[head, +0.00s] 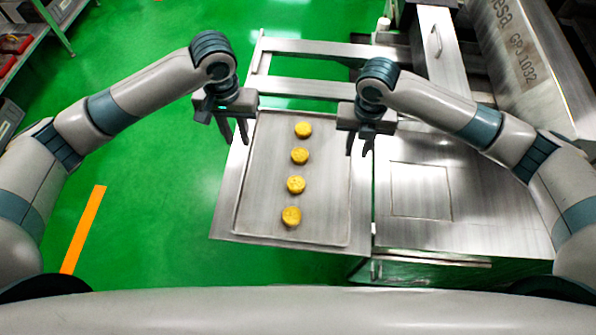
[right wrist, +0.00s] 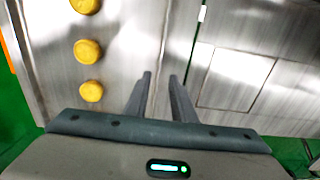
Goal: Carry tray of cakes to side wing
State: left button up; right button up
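The metal tray (head: 321,220) lies flat on a steel side wing (head: 222,221) of the machine in the head view. Several round yellow cakes (head: 300,155) stand in a line along it; some cakes (right wrist: 87,51) also show in the right wrist view. My left gripper (head: 236,138) is open above the tray's left edge, near its far end. My right gripper (head: 358,150) is open above the tray's right edge; in the right wrist view its fingers (right wrist: 160,82) are apart with nothing between them. Neither gripper visibly touches the tray.
A steel worktop with a square panel (head: 421,190) adjoins on the right. The machine body (head: 525,60) stands at the far right. An empty steel frame (head: 305,70) lies beyond the tray. A shelf (head: 30,40) is at the far left; the green floor (head: 150,200) is open.

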jog(key=shift+r, duration=2.65)
